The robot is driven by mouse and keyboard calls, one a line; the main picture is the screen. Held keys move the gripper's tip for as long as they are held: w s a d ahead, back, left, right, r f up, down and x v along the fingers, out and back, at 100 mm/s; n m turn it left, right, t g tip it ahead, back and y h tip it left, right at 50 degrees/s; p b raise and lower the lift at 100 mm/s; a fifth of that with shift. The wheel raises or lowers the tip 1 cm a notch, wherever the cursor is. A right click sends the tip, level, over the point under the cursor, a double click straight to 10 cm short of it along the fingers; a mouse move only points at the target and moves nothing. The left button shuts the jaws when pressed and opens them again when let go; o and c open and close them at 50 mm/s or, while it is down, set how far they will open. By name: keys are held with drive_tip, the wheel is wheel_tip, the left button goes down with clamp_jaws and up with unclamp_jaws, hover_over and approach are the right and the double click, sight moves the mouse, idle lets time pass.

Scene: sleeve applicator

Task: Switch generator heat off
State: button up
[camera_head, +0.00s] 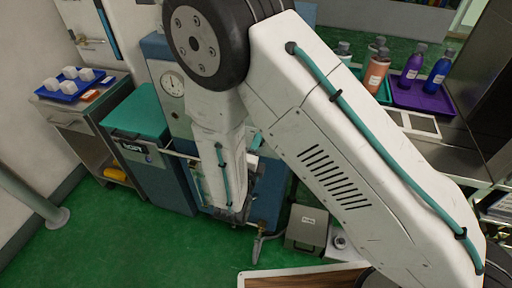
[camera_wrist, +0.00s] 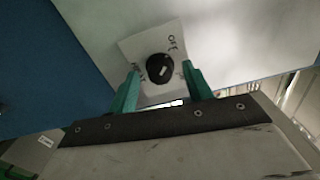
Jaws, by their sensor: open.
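In the wrist view a round black knob (camera_wrist: 155,61) with a short white mark sits on a pale label plate (camera_wrist: 135,45). The plate reads "OFF" at its upper right; its other lettering is hard to read. The knob's mark lies tilted and does not clearly line up with "OFF". My gripper (camera_wrist: 160,75) is open, its two teal fingers on either side of the knob in the picture; I cannot tell whether they touch it. In the head view the blue-grey generator cabinet (camera_head: 172,110) has a round gauge (camera_head: 172,83). My arm hides its knob there.
A teal-lidded bin (camera_head: 138,112) and a steel cart with a blue tray (camera_head: 70,88) of white cups stand left. A grey box (camera_head: 306,228) sits on the floor to the right. Bottles stand on a purple tray (camera_head: 425,98) at the back right. Green floor is clear at lower left.

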drive_tip(key=v, duration=0.7)
drive_tip(key=shift+s+a, duration=0.15)
drive_tip(key=shift+s, duration=0.15)
